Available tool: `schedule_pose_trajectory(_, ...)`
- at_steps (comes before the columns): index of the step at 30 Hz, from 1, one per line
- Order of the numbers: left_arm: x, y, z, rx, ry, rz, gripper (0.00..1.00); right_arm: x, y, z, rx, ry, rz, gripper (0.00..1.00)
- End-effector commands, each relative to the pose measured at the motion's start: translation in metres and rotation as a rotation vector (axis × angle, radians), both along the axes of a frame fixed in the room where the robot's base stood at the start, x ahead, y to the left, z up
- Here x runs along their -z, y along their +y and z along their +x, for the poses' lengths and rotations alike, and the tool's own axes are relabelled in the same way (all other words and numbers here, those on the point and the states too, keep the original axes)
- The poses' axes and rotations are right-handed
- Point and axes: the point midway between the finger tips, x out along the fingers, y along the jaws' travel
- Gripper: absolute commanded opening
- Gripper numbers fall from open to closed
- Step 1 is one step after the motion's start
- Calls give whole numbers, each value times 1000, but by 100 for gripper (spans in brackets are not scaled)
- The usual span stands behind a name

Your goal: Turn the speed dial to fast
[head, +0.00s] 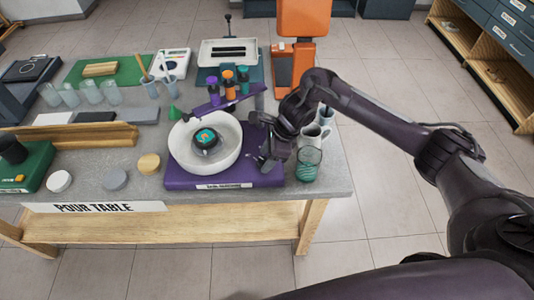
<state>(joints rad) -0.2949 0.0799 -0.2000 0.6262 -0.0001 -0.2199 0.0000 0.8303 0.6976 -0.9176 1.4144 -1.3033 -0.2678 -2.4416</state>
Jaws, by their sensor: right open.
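A purple machine (205,183) with a label on its front edge sits at the front right of the table. A wide white bowl (227,165) rests on it, with a dark round piece with a teal top (206,138) in the middle. My right gripper (268,158) is over the right side of the purple base, pointing down beside the bowl; its jaws are open and nothing shows between them. I cannot make out the speed dial; the gripper covers part of the base there. My left gripper is not in view.
A glass with green contents (307,167) stands close right of the gripper, with white mugs (312,134) behind.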

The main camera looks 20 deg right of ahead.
Motion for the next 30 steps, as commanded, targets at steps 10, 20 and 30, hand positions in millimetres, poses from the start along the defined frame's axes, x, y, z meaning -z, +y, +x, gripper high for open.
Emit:
schedule_pose_trajectory(10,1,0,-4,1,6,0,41,1,0,0,0,0,0,34)
schedule_pose_trajectory(20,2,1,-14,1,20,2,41,0,0,0,3,-1,0,7)
schedule_pose_trajectory(30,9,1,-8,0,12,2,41,1,0,-1,118,-3,-1,7)
